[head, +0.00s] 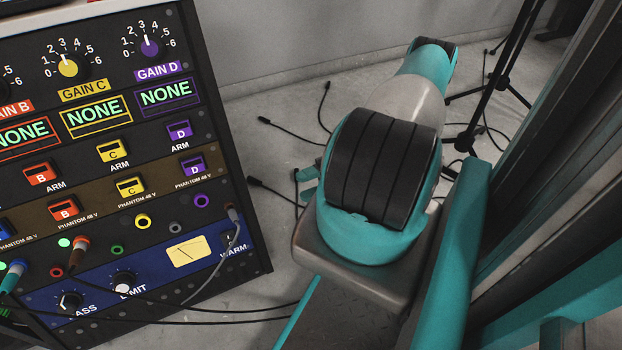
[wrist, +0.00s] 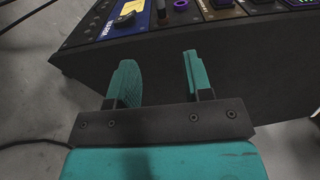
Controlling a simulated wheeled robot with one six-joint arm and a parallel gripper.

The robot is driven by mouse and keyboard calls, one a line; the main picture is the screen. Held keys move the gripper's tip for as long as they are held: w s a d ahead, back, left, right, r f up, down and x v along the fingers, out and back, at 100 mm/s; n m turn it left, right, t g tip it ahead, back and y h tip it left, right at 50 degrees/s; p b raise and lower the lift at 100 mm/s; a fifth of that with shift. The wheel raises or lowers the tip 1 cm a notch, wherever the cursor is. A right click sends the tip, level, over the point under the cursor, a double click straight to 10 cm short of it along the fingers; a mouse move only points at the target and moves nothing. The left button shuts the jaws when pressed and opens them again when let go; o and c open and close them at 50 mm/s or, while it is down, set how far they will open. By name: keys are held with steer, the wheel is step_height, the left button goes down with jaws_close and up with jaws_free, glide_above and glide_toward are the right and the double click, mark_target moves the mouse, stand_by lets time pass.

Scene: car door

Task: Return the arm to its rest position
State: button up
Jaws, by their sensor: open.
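In the wrist view my gripper (wrist: 158,82) shows two teal fingers standing apart on a dark bar. Nothing is between the fingers. Beyond the fingers is the dark side wall of the audio rack (wrist: 190,70), and I cannot tell the exact distance to it. In the head view my arm (head: 385,165), teal, grey and black, is folded at the right of the rack.
The audio rack (head: 125,225) fills the left of the head view, with knobs, lit NONE displays and plugged cables. Loose cables (head: 290,130) lie on the grey floor. A black stand (head: 490,100) is behind my arm.

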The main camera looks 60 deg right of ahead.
steer(key=shift+s+d, duration=0.3)
steer(key=shift+d, duration=0.15)
steer(key=w+a+r+n+g+h+p, duration=0.25)
steer(key=w+a+r+n+g, duration=0.3)
steer(key=r, duration=0.55)
steer(key=w+a+r+n+g+h+p, duration=0.2)
steer(key=w+a+r+n+g+h, duration=0.15)
steer(key=w+a+r+g, duration=0.55)
steer(key=s+a+r+n+t+h+p, duration=0.2)
steer(key=s+a+r+n, duration=0.3)
steer(key=s+a+r, duration=0.4)
steer(key=s+a+r+n+t+h+p, duration=0.35)
steer(key=s+a+r, duration=0.4)
steer(key=r, duration=0.35)
step_height(320, 180, up, 38)
steer(key=w+g+p, duration=0.1)
steer(key=p, duration=3.6)
steer(key=shift+w+y, duration=0.15)
steer(key=shift+y, duration=0.2)
